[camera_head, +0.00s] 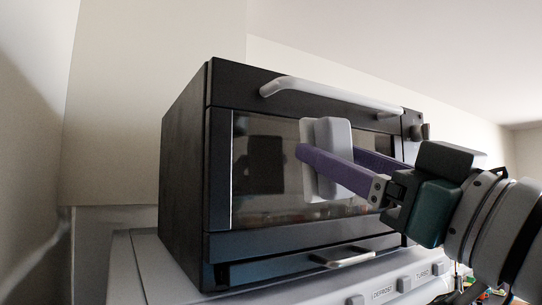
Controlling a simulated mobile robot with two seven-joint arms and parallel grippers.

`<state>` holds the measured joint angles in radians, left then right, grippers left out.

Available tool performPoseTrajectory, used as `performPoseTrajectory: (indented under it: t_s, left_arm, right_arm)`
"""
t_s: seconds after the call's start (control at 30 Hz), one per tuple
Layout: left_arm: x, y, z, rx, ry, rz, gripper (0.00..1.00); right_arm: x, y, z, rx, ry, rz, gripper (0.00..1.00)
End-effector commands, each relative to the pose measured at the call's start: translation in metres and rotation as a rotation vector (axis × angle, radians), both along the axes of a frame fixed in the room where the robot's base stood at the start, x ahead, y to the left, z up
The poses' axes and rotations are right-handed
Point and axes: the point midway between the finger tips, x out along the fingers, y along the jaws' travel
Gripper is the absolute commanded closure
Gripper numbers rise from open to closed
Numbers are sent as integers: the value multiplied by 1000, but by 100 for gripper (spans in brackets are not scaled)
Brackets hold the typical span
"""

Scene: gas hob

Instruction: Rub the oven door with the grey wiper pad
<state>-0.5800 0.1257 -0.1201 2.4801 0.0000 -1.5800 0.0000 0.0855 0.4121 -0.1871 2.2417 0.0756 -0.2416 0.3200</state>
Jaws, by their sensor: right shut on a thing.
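The black oven stands in the middle of the view, and its door (263,170) with a dark glass window faces me. The grey wiper pad (333,138) is a light block held upright in front of the glass. My right gripper (318,158) comes in from the right, its purple fingers shut on the pad. The pad appears at or very near the door glass; whether it touches cannot be told. The fingers and pad hide part of the window. My left gripper is not in view.
A light grey bar handle (325,95) runs along the door's top and sticks out above the pad. A lower handle (350,258) is below the door. A knob (421,131) is at the upper right. The oven rests on a grey unit (170,270) with labelled buttons.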

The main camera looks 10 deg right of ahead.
Motion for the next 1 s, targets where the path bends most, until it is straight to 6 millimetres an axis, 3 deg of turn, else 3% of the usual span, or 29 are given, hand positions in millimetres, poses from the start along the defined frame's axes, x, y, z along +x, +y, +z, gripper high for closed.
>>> performPoseTrajectory:
  t_s: [0.47,0.73,1.0]
  left_arm:
    - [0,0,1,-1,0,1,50]
    - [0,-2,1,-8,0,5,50]
    - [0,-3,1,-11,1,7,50]
  right_arm:
    - [-10,-3,1,-1,-1,0,77]
    - [-32,-11,0,-2,-1,-1,77]
    - [-36,-13,1,-2,-3,-1,77]
